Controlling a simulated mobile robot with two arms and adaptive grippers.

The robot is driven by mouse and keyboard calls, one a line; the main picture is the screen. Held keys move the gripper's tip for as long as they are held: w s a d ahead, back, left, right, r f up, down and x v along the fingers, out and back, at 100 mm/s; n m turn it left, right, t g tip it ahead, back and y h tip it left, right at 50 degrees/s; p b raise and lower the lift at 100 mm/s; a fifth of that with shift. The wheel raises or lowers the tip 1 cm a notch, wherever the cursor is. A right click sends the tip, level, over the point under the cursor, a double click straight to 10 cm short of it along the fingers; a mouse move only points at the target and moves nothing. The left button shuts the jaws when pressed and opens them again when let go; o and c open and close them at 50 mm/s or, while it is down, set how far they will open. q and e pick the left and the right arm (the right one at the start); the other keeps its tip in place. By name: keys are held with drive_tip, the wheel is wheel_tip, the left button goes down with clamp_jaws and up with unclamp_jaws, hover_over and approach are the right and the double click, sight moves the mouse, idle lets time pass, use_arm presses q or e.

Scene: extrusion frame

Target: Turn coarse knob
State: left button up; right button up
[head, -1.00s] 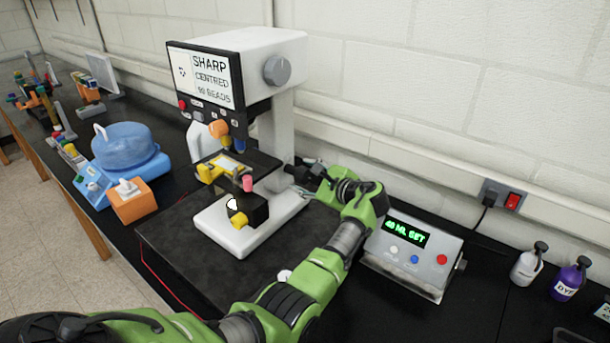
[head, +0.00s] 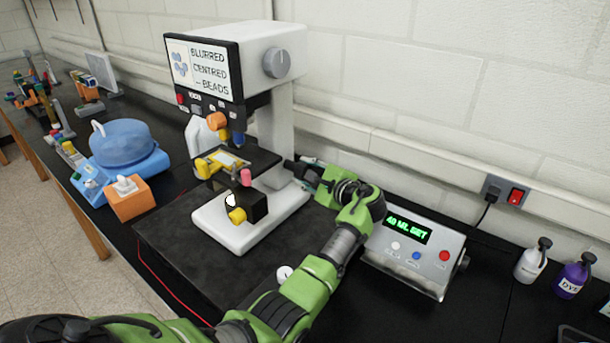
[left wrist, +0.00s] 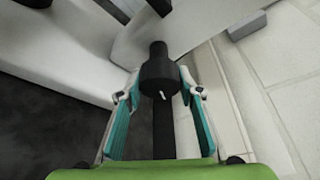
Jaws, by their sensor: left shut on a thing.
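The white microscope (head: 272,110) stands on a dark mat. Its screen (head: 205,72) reads "BLURRED", "CENTRED" and a beads line. A black stepped knob (left wrist: 158,74) with a small white mark sits on the microscope's side in the left wrist view. My left gripper (head: 308,172) reaches the microscope's right side from the right. In the left wrist view its teal-padded fingers (left wrist: 158,98) are shut on the black knob, one on each side. In the head view the knob is mostly hidden behind the gripper. My right gripper is not in view.
A grey box (head: 414,252) with a green display stands close right of my left forearm. A white bottle (head: 532,262) and a purple bottle (head: 571,277) are farther right. An orange box (head: 131,199) and a blue round device (head: 124,150) stand left of the microscope.

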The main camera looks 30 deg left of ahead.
use_arm(q)
drive_tip(key=o, duration=1.1)
drive_tip(key=v, duration=1.2)
